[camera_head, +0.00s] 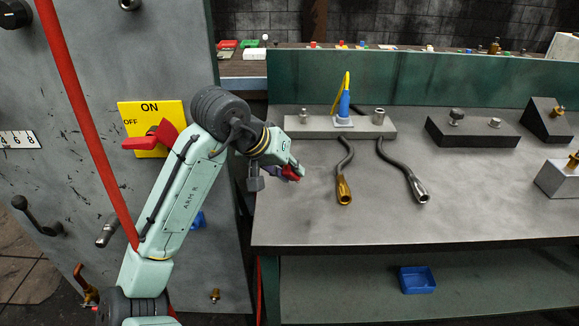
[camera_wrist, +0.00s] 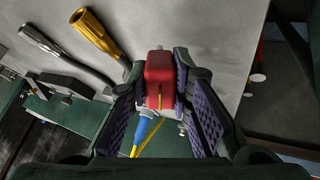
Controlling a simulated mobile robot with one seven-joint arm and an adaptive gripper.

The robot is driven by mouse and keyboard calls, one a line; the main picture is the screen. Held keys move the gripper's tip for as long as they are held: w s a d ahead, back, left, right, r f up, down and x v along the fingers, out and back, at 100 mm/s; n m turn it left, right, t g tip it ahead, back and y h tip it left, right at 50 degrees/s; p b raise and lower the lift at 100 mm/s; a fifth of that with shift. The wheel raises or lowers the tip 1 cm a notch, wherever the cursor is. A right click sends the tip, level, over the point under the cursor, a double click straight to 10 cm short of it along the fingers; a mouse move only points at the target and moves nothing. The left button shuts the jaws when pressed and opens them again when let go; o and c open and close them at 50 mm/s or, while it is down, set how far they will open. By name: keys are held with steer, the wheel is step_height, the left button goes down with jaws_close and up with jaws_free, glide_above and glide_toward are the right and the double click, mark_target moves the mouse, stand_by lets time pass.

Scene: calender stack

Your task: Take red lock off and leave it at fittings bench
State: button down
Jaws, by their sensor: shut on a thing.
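The red lock (camera_wrist: 160,72) is a small red block with rounded edges, held between the two purple-padded fingers of my gripper (camera_wrist: 163,92) in the wrist view. In the head view, my gripper (camera_head: 286,171) is over the left part of the grey fittings bench (camera_head: 310,225), and a bit of the red lock (camera_head: 291,173) shows at its fingertips. I cannot tell whether the lock touches the bench top. On the panel at left, a yellow ON/OFF plate (camera_head: 170,112) carries a red switch handle (camera_head: 140,143).
Behind my gripper, a grey block (camera_head: 385,128) bears a blue and yellow fitting (camera_head: 344,103). Two bent hoses with a brass end (camera_head: 344,190) and a steel end (camera_head: 420,190) lie nearby. Dark blocks stand at right. The bench's front middle is clear. A blue tray (camera_head: 417,280) sits below.

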steer(key=shift+f+b, duration=0.75)
steer(key=shift+f, duration=0.45)
stand_by(0.4)
steer(key=c, duration=1.4)
jaws_free()
steer(key=shift+o, duration=0.5)
steer(key=o, duration=0.5)
steer(key=shift+p+v, duration=2.5)
steer(key=shift+v, duration=1.05)
